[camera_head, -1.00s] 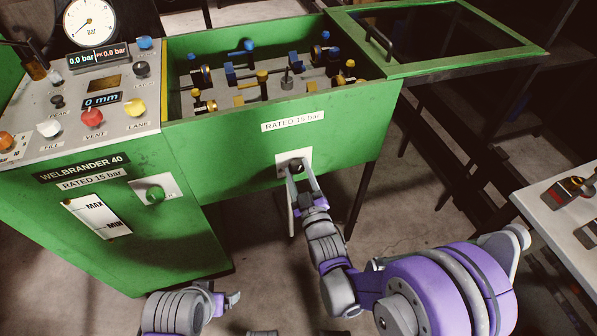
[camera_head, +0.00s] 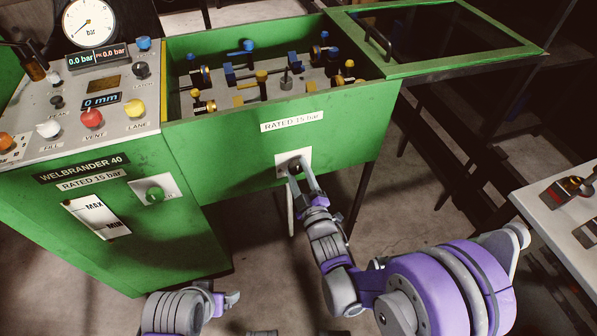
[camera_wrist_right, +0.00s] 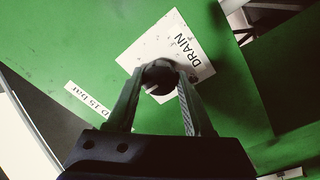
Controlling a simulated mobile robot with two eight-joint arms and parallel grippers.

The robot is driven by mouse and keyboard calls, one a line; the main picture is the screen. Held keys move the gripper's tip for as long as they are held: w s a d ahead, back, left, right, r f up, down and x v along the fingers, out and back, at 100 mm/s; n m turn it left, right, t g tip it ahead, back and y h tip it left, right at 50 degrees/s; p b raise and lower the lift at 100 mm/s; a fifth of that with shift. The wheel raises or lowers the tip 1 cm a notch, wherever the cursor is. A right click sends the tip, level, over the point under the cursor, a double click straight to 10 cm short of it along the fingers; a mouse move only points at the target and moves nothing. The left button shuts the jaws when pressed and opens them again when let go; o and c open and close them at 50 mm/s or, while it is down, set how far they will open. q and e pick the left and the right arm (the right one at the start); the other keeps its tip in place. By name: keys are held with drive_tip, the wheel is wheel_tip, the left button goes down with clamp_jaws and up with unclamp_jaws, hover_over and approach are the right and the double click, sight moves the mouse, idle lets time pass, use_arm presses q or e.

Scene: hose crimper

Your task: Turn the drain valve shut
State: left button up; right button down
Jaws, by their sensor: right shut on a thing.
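The drain valve is a dark round knob (camera_head: 294,167) on a white plate on the green front of the machine's trough. In the right wrist view the dark knob (camera_wrist_right: 158,77) sits before a plate lettered DRAIN (camera_wrist_right: 188,52). My right gripper (camera_head: 298,169) has its two fingers on either side of the knob and is shut on it. The fingers partly hide the knob and plate. My left gripper (camera_head: 229,300) is low in the head view, away from the valve; its finger gap is not clear.
The green machine (camera_head: 230,145) has a control panel with several knobs and a gauge (camera_head: 89,22) at left. A green knob (camera_head: 155,194) is on its front. The trough lid (camera_head: 455,68) is at right. A white table (camera_head: 560,220) stands at far right.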

drive_tip(key=shift+c, duration=1.4)
unclamp_jaws()
drive_tip(key=v, duration=1)
drive_tip(key=shift+s+d, duration=0.15)
drive_tip(key=shift+s, duration=0.25)
drive_tip(key=shift+f, duration=0.1)
